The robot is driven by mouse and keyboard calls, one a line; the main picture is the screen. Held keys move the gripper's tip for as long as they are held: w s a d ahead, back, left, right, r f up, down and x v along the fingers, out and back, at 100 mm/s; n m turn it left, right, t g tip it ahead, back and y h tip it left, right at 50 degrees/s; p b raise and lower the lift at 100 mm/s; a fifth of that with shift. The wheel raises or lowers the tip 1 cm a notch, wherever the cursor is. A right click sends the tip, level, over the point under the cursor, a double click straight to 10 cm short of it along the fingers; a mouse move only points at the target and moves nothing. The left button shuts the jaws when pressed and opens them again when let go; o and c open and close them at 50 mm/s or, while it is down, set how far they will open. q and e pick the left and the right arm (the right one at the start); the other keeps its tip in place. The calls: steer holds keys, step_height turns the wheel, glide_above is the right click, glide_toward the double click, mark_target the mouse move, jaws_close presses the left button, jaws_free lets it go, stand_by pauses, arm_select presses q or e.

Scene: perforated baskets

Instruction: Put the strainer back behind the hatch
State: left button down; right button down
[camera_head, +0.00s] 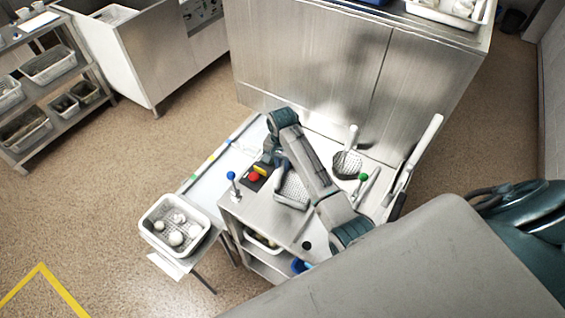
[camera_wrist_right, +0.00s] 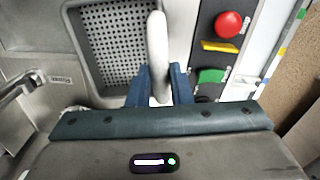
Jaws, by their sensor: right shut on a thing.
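A grey perforated strainer (camera_head: 291,191) shows on the steel counter, partly behind my right arm. It also shows in the right wrist view (camera_wrist_right: 113,45), within a grey surround. My right gripper (camera_head: 268,160) is over the counter beside the red button. In the wrist view its blue fingers (camera_wrist_right: 160,88) are shut on an upright white handle (camera_wrist_right: 157,50) at the strainer's right edge. The join between handle and strainer is hidden. I cannot clearly make out which panel is the hatch. My left gripper is not in view.
A control box with a red button (camera_head: 254,177) is close by the gripper. A white-handled scoop (camera_head: 347,163) and a green-knobbed lever (camera_head: 363,177) stand to the right. A blue-knobbed lever (camera_head: 231,176) and a white basket (camera_head: 174,225) are left. A large steel cabinet (camera_head: 310,65) stands behind.

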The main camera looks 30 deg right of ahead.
steer(key=shift+f, duration=0.45)
stand_by(0.3)
steer(key=c, duration=1.2)
jaws_free()
steer(key=shift+c, duration=0.2)
step_height(320, 180, up, 8)
steer(key=b, duration=0.3)
steer(key=shift+r+p, duration=1.25)
steer(key=shift+r, duration=0.2)
steer(key=shift+f, duration=0.1)
